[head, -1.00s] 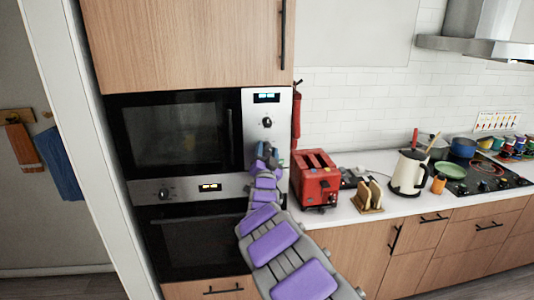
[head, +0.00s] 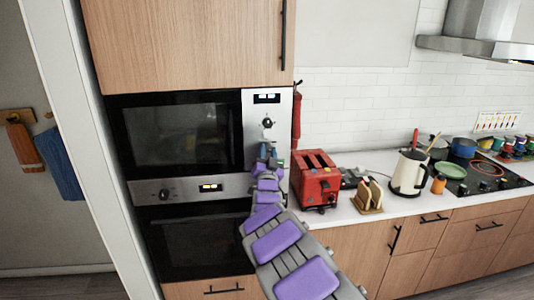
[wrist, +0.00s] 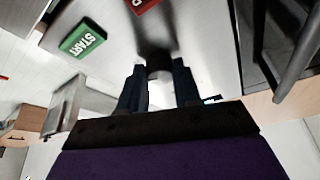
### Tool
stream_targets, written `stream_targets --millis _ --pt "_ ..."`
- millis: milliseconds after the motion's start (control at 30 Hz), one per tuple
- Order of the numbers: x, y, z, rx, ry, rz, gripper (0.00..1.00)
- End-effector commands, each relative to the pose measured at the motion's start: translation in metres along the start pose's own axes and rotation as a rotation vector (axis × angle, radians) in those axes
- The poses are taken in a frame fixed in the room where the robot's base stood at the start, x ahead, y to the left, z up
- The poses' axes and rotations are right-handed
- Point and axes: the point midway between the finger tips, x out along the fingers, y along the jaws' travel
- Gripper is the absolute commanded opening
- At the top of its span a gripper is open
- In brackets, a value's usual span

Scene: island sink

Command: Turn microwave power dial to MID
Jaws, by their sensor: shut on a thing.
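The microwave (head: 180,135) is built into the tall cabinet, with a steel control panel (head: 284,130) on its right side. A dial (head: 267,122) shows on the panel below the lit display (head: 267,98). My gripper (head: 267,149) is at the lower part of the panel, below that dial, and hides what is behind it. In the wrist view, the dark fingers of my gripper (wrist: 161,76) are shut on a grey round dial (wrist: 158,72), one finger on each side. No MID mark is readable.
A green START button (wrist: 82,38) and part of a red button (wrist: 143,4) are close by on the panel. Below is an oven (head: 205,240) with its own dial (head: 164,194). A red toaster (head: 316,182) stands on the counter to the right.

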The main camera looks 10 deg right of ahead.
Motion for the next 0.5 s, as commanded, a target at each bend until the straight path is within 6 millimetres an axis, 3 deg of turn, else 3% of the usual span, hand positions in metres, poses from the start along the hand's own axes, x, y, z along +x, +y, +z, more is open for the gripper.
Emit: stream_targets --millis 500 --pt "0.0007 0.0037 -0.0009 -0.428 -0.001 -0.177 0.02"
